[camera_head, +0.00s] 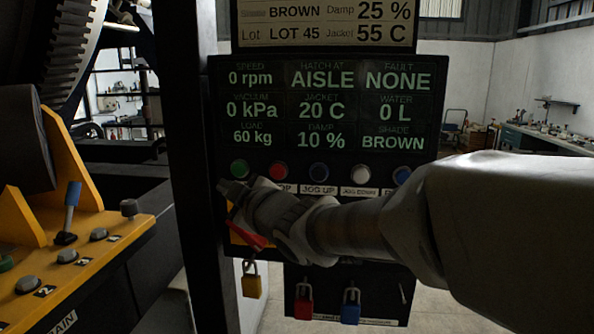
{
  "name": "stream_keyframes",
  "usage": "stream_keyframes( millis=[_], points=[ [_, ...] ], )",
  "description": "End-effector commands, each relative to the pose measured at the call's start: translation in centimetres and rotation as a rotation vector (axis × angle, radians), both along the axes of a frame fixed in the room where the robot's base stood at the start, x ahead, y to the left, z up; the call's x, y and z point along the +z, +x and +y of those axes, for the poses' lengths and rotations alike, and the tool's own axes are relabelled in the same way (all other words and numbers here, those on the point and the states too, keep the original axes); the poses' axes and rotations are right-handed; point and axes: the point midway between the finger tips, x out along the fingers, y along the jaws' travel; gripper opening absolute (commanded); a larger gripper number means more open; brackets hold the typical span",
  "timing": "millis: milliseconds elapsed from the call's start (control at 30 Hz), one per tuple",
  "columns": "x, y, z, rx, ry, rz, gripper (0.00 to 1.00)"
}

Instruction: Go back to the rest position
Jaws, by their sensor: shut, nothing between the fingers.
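My gripper (232,190) is in front of the dark control panel (300,150), just below the green button (240,168) at the panel's left side. My arm reaches in from the right edge and covers part of the panel's lower edge. The fingers are small and dark in this view; they look shut, with nothing seen between them. I cannot tell whether the tip touches the panel. The display reads 0 rpm, hatch at AISLE, fault NONE, 0 kPa, 20 C, 0 L, 60 kg, damp 10 %, shade BROWN.
A red handle (250,236) sits partly behind my gripper. Yellow (251,284), red (303,303) and blue (350,307) padlocks hang below. A yellow console (105,240) with a blue lever (71,205) stands left.

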Motion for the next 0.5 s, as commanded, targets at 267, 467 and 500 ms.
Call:
stream_keyframes(
  millis=[267,467,500],
  points=[
    [-1.3,-0.2,-8.2,-0.242,-0.002,0.177,0.0],
    [-4.5,-4.3,-19.1,-0.574,0.063,0.464,0.0],
    [-5.4,-5.7,-21.0,-0.635,0.084,0.526,0.0]
  ],
)
